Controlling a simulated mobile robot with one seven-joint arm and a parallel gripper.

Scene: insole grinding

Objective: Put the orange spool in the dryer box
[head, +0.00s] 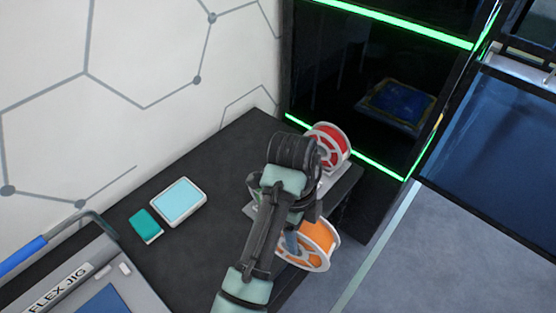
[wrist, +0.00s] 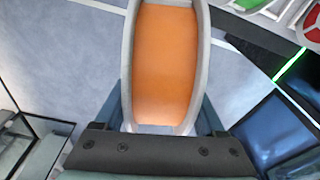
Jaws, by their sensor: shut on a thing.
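The orange spool (head: 319,238), with pale grey rims, is held in my gripper (head: 303,226) in the head view, near the table's right edge. In the wrist view the orange spool (wrist: 166,60) stands between the two fingers of my gripper (wrist: 163,120), which are shut on its rims. A pale holder (head: 329,184), perhaps the dryer box, lies partly hidden behind my arm, with a red spool (head: 330,146) upright at it. In the wrist view part of the holder (wrist: 283,10) shows at the upper right, apart from the orange spool.
The dark table (head: 190,250) carries a light-blue-topped device (head: 178,202) and a small teal block (head: 145,226). A flex jig (head: 95,290) stands at lower left. A black cabinet with green light strips (head: 365,85) rises behind the red spool. Grey floor (head: 440,260) is clear at right.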

